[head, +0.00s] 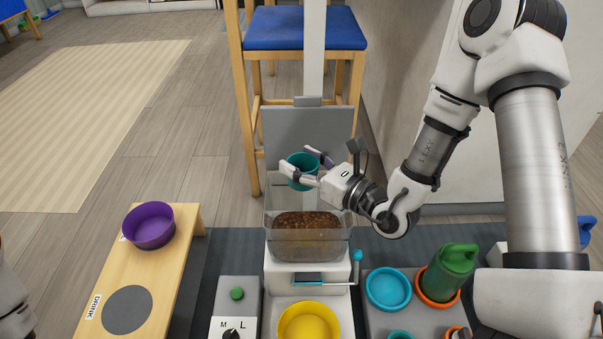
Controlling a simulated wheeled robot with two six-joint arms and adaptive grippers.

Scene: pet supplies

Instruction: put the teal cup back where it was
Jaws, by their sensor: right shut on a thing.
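The teal cup (301,172) is held in the jaws of my right gripper (303,166), which reaches in from the right and is shut on it. The cup looks roughly upright, over the clear bin (308,243) of brown kibble (306,222). The bin's grey lid (306,128) stands open behind it. The cup appears above the kibble and apart from it. A grey tray (377,322) at the lower right holds a teal dish (388,289). Only a bit of my left arm shows at the left edge; its gripper is out of view.
A green container (453,270) stands in an orange ring on the tray. A yellow bowl (308,323) sits below the bin, beside a grey control box (236,293) with a green button. A purple bowl (149,227) sits on a wooden stand (163,270). A blue-seated stool (290,28) stands behind.

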